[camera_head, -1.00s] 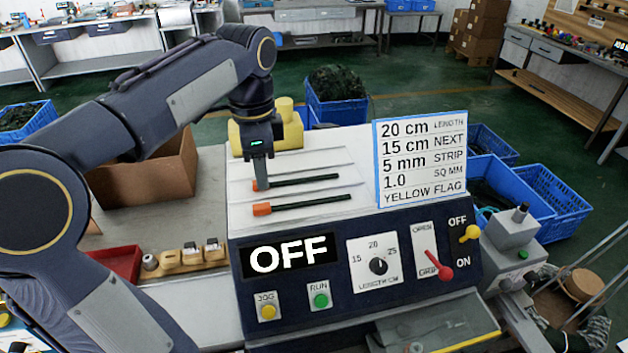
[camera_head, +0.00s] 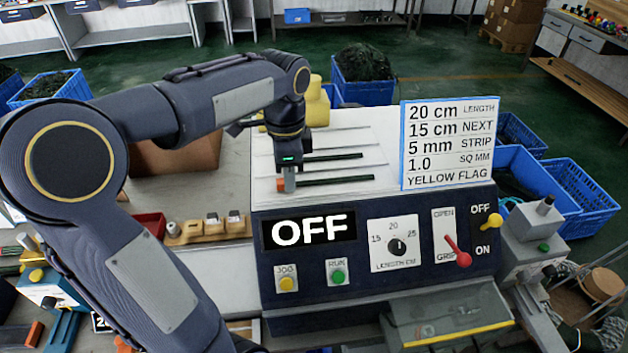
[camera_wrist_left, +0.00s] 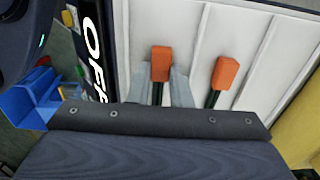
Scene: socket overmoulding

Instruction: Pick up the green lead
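Two dark leads lie side by side on the pale sloped top of the machine, and I cannot clearly tell their colours apart. The front lead (camera_head: 345,180) has an orange end piece, which shows in the left wrist view (camera_wrist_left: 161,62). The rear lead (camera_head: 335,157) has its orange end hidden by my arm in the head view; that end shows in the left wrist view (camera_wrist_left: 226,72). My left gripper (camera_head: 287,184) is low over the orange end of the front lead. In the wrist view its grey fingers stand apart on either side of that lead. My right gripper is not in view.
The machine's dark front panel (camera_head: 375,280) carries an OFF display, a dial, buttons and levers. A white sign (camera_head: 447,145) stands at its right. Blue crates are behind and to the right. A small wooden block rack (camera_head: 205,233) and red tray sit left of the machine.

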